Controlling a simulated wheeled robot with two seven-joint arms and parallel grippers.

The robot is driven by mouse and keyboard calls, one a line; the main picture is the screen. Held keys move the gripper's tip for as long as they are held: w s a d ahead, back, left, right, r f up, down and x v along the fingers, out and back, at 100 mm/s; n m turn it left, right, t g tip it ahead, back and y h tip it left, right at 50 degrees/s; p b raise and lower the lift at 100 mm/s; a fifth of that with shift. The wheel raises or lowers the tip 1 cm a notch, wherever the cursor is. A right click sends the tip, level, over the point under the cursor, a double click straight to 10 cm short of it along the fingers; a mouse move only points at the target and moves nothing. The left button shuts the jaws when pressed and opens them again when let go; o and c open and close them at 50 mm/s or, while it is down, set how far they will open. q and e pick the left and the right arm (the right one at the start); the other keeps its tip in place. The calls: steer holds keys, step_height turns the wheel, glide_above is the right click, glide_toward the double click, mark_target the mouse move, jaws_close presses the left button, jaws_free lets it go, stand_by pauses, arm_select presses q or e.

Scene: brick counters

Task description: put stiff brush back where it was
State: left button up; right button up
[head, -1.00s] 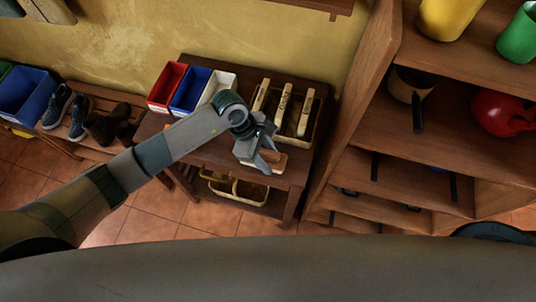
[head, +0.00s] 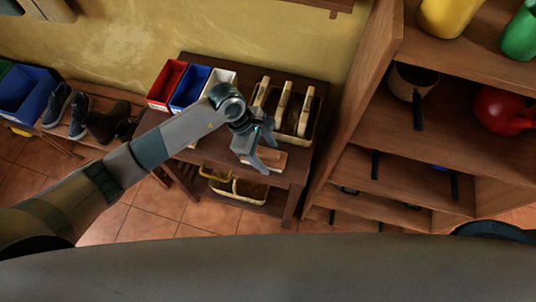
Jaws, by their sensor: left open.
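A wooden-backed block that looks like the brush (head: 276,160) lies near the front edge of the dark wooden table. My left gripper (head: 267,155) is open just over it and hides part of it. I cannot tell whether the fingers touch it. Behind the gripper, a tray (head: 314,125) on the same table holds upright pieces with pale wooden tops (head: 283,105), which look like brushes. My right gripper is not in view.
Red (head: 166,84), blue (head: 190,89) and white (head: 216,84) bins stand at the table's back left. A basket (head: 240,190) sits on the lower shelf. A tall wooden shelf unit (head: 352,100) closes off the right. Shoes (head: 78,115) sit on a bench at left.

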arm_select(q)
steer(key=b+v, duration=0.3)
steer(key=v, duration=0.6)
steer(key=shift+w+r, duration=0.1)
steer(key=shift+r, duration=0.05)
steer(key=shift+a+r, duration=0.3)
steer(key=shift+r, duration=0.35)
steer(key=shift+d, duration=0.1)
